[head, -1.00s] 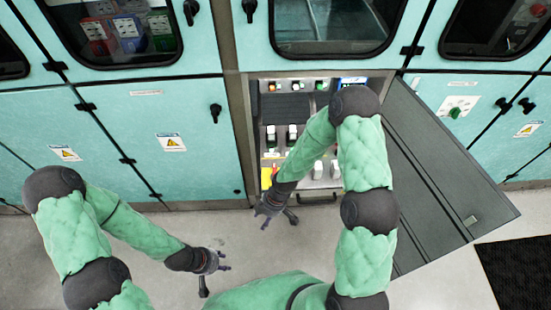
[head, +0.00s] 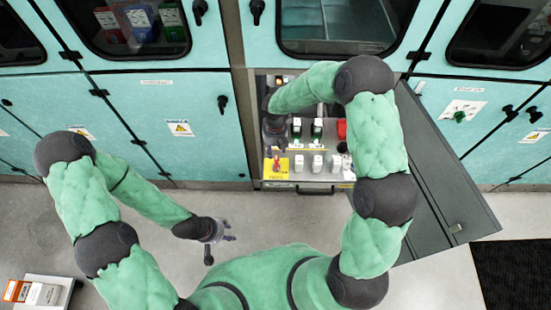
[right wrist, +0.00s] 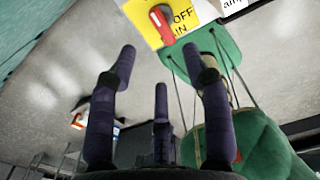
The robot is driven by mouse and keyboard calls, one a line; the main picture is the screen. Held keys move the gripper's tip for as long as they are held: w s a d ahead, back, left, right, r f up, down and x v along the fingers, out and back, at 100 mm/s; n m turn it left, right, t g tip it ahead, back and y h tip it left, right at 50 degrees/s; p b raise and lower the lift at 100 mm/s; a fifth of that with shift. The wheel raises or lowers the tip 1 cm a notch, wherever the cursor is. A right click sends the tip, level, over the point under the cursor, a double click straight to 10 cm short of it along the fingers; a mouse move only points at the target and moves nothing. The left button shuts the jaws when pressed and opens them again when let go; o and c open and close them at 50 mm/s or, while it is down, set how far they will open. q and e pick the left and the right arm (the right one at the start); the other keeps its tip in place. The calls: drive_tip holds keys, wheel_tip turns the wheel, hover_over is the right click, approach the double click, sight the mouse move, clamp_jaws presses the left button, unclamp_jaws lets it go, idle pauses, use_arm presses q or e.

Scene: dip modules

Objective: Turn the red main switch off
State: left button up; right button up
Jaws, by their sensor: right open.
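The red main switch (head: 276,165) is a red rotary handle on a yellow plate (head: 268,176) at the lower left of the open cabinet panel. In the right wrist view the red handle (right wrist: 162,24) is at the top, tilted, beside the printed word OFF on the yellow plate (right wrist: 202,11). My right gripper (head: 275,150) is just above the switch in the head view. Its fingers are spread and empty in the right wrist view (right wrist: 160,62), and the handle shows beyond the fingertips, apparently apart from them. My left gripper (head: 231,231) is open and empty over the floor.
Breakers (head: 317,129) and a red block (head: 341,129) sit on the panel right of the switch. The grey cabinet door (head: 440,180) stands open to the right. Shut teal cabinets (head: 165,115) line the wall. A small cart (head: 45,291) stands at the lower left.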

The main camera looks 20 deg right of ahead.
sight(276, 165)
wheel_tip(276, 165, down, 9)
drive_tip(key=shift+r+b, duration=0.1)
drive_tip(key=shift+b, duration=0.9)
clamp_jaws()
